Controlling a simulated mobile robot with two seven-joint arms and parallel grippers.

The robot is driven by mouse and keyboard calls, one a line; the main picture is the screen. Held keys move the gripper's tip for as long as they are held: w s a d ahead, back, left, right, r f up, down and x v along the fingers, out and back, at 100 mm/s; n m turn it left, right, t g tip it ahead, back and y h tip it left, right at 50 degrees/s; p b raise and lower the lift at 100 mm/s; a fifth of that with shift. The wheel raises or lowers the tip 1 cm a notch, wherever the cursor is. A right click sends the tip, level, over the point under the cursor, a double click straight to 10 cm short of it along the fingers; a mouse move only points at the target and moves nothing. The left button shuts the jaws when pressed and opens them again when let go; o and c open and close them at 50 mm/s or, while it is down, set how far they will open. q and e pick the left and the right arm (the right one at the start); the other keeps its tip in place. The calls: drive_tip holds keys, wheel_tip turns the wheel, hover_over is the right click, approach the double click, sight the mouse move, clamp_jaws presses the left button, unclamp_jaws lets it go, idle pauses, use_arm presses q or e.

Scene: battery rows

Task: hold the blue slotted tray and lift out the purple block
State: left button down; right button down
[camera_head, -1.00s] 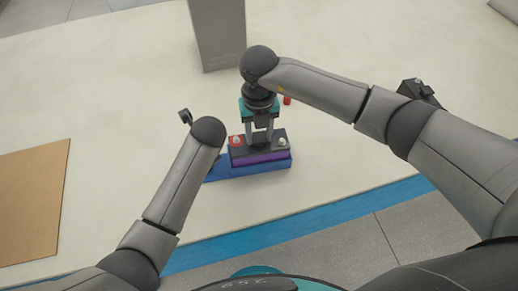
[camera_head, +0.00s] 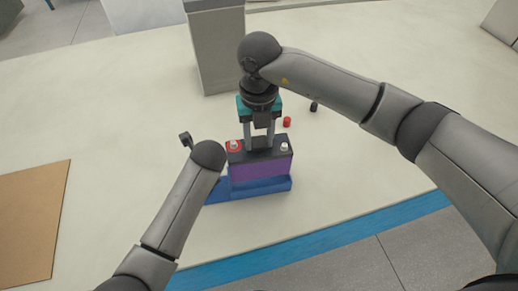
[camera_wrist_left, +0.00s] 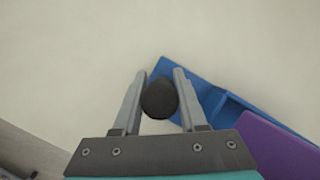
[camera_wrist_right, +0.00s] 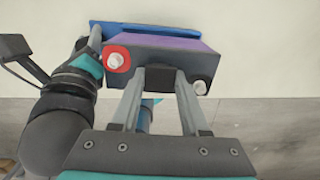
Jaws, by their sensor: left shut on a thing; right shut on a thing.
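The purple block (camera_head: 258,169) is a battery-like box with a black top, a red-ringed post and a pale post. It stands upright over the blue slotted tray (camera_head: 262,188), with much of its purple side showing; whether its bottom is clear of the slot I cannot tell. My right gripper (camera_head: 259,146) is shut on the black grip on the block's top, also seen in the right wrist view (camera_wrist_right: 160,78). My left gripper (camera_wrist_left: 158,75) is shut on a dark round knob (camera_wrist_left: 159,99) at the tray's end. In the head view my left arm hides that gripper.
A grey box-like column (camera_head: 217,50) stands behind the block. A small red cap (camera_head: 287,121) and a small black cap (camera_head: 314,106) lie behind it to the right. A brown board (camera_head: 30,225) lies at left. The pale table is otherwise mostly clear.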

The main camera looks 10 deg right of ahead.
use_arm(q)
drive_tip(key=shift+s, duration=0.1)
use_arm(e)
drive_tip(key=shift+r, duration=1.5)
use_arm(q)
drive_tip(key=shift+c, duration=1.9)
unclamp_jaws()
wheel_tip(320, 180, up, 10)
drive_tip(key=shift+f, duration=0.1)
